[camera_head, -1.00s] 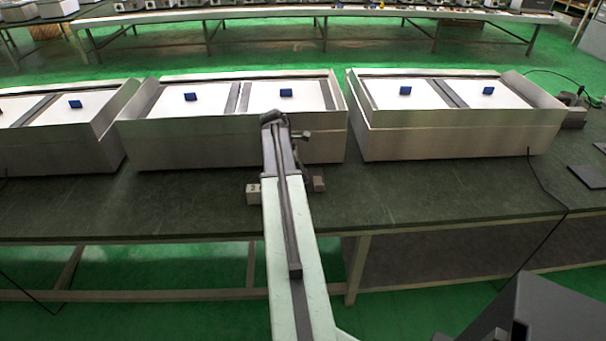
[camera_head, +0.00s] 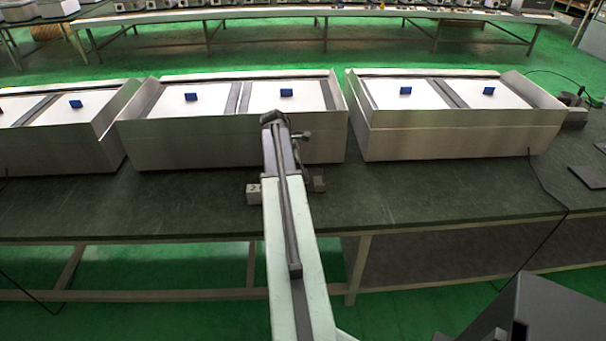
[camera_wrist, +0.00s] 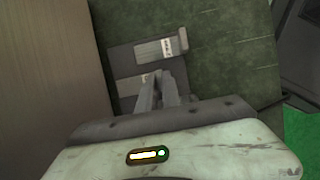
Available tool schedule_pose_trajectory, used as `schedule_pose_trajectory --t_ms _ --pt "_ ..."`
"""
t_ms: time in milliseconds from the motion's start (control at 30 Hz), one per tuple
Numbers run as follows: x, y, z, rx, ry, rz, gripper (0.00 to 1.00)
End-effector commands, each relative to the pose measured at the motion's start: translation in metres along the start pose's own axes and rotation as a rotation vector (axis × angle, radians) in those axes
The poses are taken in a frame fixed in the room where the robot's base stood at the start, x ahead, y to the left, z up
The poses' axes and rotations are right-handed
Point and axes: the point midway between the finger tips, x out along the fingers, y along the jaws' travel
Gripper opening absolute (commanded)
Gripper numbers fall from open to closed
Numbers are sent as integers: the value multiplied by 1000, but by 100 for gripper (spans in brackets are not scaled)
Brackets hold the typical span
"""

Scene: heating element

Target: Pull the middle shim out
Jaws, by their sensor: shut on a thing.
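In the wrist view, my gripper (camera_wrist: 158,76) is shut on a grey shim with a pale label (camera_wrist: 130,86), low over the green bench top. The fingers cover part of this shim, so I cannot tell how far it is pulled out. Another labelled grey shim or block (camera_wrist: 155,48) lies beyond it, apart from the fingers. In the head view my arm hides the fingers and the held shim. A small labelled block (camera_head: 254,194) shows left of the arm and a dark block (camera_head: 318,181) right of it.
A metal housing with white panels and blue tabs (camera_head: 220,140) stands just behind my gripper; its wall (camera_wrist: 50,80) fills the left of the wrist view. Another housing (camera_head: 460,138) stands to the right. The bench front (camera_head: 420,205) is clear.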

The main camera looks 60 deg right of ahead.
Motion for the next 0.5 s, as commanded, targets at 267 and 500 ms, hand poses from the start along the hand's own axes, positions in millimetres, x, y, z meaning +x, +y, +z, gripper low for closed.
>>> schedule_pose_trajectory --t_ms 267,500 --pt "0 -6 0 0 0 0 0" --pt "0 -45 1 0 0 0 0"
